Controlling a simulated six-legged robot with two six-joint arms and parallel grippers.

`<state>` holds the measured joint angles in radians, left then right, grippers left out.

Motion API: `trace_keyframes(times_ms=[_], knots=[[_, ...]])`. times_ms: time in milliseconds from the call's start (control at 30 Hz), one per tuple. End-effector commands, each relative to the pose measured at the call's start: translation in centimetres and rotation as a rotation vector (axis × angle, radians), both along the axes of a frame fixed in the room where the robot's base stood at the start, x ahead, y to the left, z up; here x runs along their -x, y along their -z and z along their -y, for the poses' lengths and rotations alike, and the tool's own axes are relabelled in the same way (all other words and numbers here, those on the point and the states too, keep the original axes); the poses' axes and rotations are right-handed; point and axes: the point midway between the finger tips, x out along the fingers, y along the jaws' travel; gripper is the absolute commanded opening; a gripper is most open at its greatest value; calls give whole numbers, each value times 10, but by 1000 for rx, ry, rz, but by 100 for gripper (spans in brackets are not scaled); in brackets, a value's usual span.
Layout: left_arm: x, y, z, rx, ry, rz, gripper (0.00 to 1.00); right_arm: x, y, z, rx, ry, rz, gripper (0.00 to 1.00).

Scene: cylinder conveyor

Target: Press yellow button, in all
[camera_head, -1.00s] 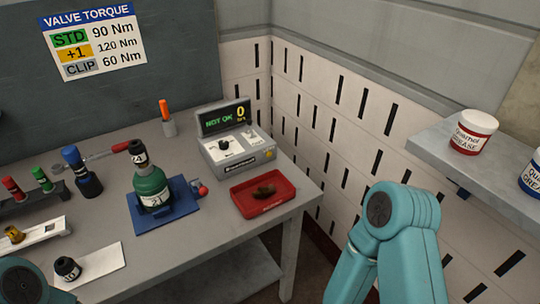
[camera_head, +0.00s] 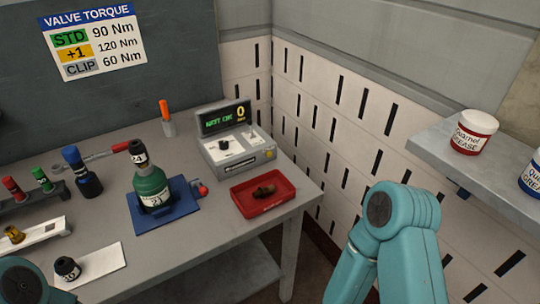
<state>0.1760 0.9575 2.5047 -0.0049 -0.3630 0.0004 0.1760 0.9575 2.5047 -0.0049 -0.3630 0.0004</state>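A small yellow button (camera_head: 268,154) sits at the right end of the front face of a grey tester box (camera_head: 230,160) on the bench. The box has a tilted display (camera_head: 224,118) with a green message, blurred but like "NOT OK", and a yellow 0. A dark knob and a small switch are on its top. Nothing touches the button. Only teal links of my arms show, at the lower left and lower right. Both grippers are out of view.
A red tray (camera_head: 245,207) with a dark brown part lies in front of the box. A green cylinder (camera_head: 150,186) stands in a blue holder (camera_head: 184,213) to the left. The grey bench (camera_head: 222,244) has free room in front of the holder. Grease tubs stand on a right shelf (camera_head: 425,148).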

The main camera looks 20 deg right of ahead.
Motion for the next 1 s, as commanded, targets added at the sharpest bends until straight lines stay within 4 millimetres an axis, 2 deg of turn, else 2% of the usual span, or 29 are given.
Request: trace_keyframes(times_ms=[33,67,100,1000], knots=[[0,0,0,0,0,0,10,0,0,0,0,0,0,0],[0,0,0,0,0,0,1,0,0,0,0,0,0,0],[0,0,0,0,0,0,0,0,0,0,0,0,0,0],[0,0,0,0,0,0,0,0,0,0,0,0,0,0]])
